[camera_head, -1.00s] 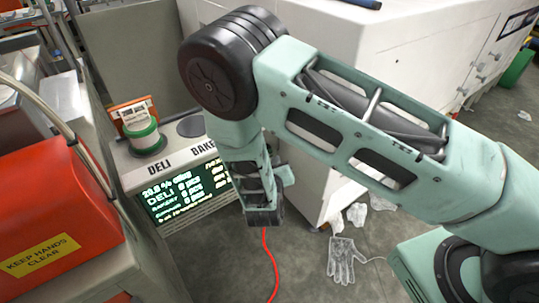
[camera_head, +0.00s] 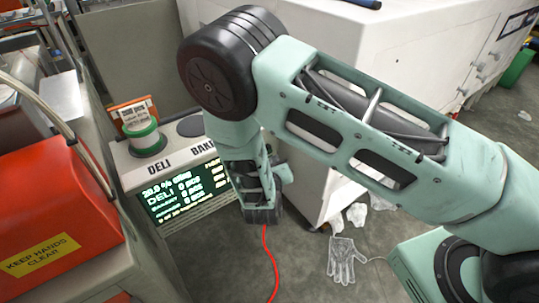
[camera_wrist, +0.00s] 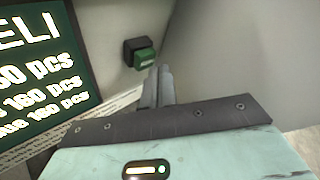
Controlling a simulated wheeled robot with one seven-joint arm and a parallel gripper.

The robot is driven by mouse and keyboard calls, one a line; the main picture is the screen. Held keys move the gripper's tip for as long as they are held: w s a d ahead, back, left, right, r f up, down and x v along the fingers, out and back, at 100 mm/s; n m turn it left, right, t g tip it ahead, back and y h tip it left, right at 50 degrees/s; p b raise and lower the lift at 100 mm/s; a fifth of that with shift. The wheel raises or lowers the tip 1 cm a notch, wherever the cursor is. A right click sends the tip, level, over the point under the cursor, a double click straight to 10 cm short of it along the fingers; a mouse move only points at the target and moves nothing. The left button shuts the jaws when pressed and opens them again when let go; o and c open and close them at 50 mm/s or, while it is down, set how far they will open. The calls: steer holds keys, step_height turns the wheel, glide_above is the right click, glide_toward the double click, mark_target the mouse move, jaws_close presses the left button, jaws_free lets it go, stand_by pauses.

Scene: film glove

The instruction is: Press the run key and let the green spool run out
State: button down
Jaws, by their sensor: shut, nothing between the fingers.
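The green-rimmed spool (camera_head: 146,141) with a pale body stands upright on the DELI spot of the machine top in the head view. The run key appears to be the green key (camera_wrist: 144,58) in a black housing on a pale wall in the wrist view. My gripper (camera_wrist: 160,77) is shut and empty, its fingertips at the key's lower right edge; I cannot tell whether they touch it. In the head view my arm hides the key and the fingers.
A dark round spot (camera_head: 191,126) marks the BAKE side. An orange card (camera_head: 133,112) stands behind the spool. A red cover (camera_head: 45,200) with a warning label is at left. A white cabinet (camera_head: 400,50) stands behind my arm. A clear glove (camera_head: 345,260) and red cable (camera_head: 270,262) lie on the floor.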

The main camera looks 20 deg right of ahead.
steer(key=shift+w+a, duration=0.15)
steer(key=shift+w, duration=0.45)
stand_by(0.7)
steer(key=shift+s, duration=0.15)
steer(key=shift+s+d, duration=0.25)
steer(key=shift+s, duration=0.45)
steer(key=shift+s, duration=0.1)
steer(key=shift+s+d+p, duration=0.15)
steer(key=shift+s+d, duration=0.1)
steer(key=shift+s, duration=0.5)
steer(key=shift+s+d+p, duration=0.2)
steer(key=shift+s+d, duration=0.05)
steer(key=shift+s, duration=0.55)
steer(key=shift+s+d+p, duration=0.15)
steer(key=shift+s+d, duration=0.1)
steer(key=shift+s, duration=0.5)
